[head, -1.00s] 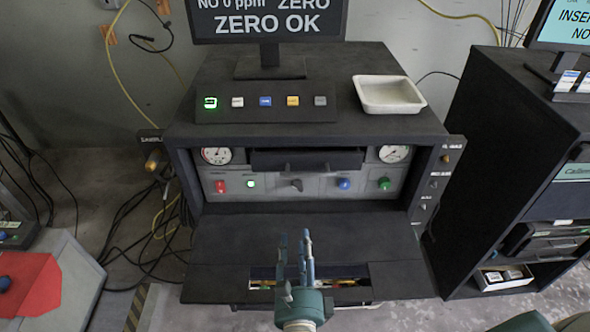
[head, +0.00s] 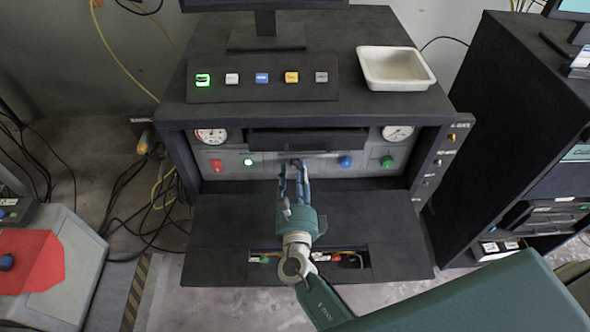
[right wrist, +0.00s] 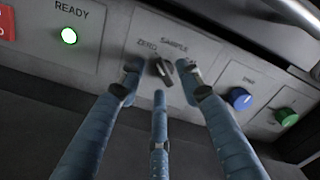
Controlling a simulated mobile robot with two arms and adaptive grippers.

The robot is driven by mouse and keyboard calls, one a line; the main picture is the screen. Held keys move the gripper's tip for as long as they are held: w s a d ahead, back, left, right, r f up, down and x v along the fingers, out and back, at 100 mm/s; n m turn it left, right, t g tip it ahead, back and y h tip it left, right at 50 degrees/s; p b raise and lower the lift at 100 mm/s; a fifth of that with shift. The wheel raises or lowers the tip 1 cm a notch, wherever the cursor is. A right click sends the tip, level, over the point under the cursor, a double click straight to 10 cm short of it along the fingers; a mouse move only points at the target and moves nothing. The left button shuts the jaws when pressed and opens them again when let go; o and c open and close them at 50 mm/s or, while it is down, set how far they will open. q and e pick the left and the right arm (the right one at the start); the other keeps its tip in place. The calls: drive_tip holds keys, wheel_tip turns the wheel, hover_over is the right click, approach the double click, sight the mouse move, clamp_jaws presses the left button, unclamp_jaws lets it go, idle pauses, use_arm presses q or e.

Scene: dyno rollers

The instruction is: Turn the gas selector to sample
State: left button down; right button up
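The gas selector is a dark knob (right wrist: 165,72) on the grey front panel (right wrist: 205,50). In the right wrist view the word ZERO is at its upper left and SAMPLE above it to the right. Its handle looks slanted, with its upper end toward ZERO; I cannot tell exactly where it points. My right gripper (right wrist: 158,80) is open, with its blue fingers spread around the knob. I cannot tell whether they touch it. In the head view my right gripper (head: 294,168) mostly hides the knob. My left gripper is not in view.
A red button (head: 217,166), a lit green READY lamp (head: 248,162), a blue knob (head: 345,162) and a green knob (head: 387,162) share the panel. A black drawer front (head: 308,140) overhangs it. A white tray (head: 396,70) stands on top. The lowered black shelf (head: 375,215) is mostly clear.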

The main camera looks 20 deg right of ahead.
drive_tip(key=shift+w+d, duration=0.1)
drive_tip(key=shift+w, duration=0.25)
clamp_jaws()
drive_tip(key=shift+m, duration=0.3)
drive_tip(key=m+b, duration=0.2)
drive_tip(key=m, duration=0.2)
drive_tip(key=shift+m, duration=0.3)
drive_tip(key=shift+r+m+b, duration=0.15)
drive_tip(key=shift+m+b, duration=1.15)
drive_tip(key=shift+m, duration=0.9)
